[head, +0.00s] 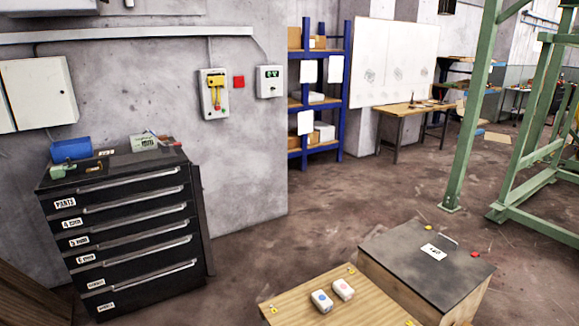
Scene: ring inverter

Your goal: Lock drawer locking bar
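A black drawer cabinet (150,272) stands against the grey wall at the left of the head view. Its several labelled drawers with long silver handles look shut. A tall, narrow dark strip (203,225) runs down the cabinet's right front edge and looks like the locking bar. It sits to the right of the drawer fronts and does not cover their handles. Any latch or lock on it is too small to make out. Neither of my grippers shows in this view.
A blue cylinder (70,148) and small tools lie on the cabinet top. A wooden-topped box (300,305) with two small white devices and a dark-topped box (400,255) stand at the front right. The floor (270,245) between cabinet and boxes is clear.

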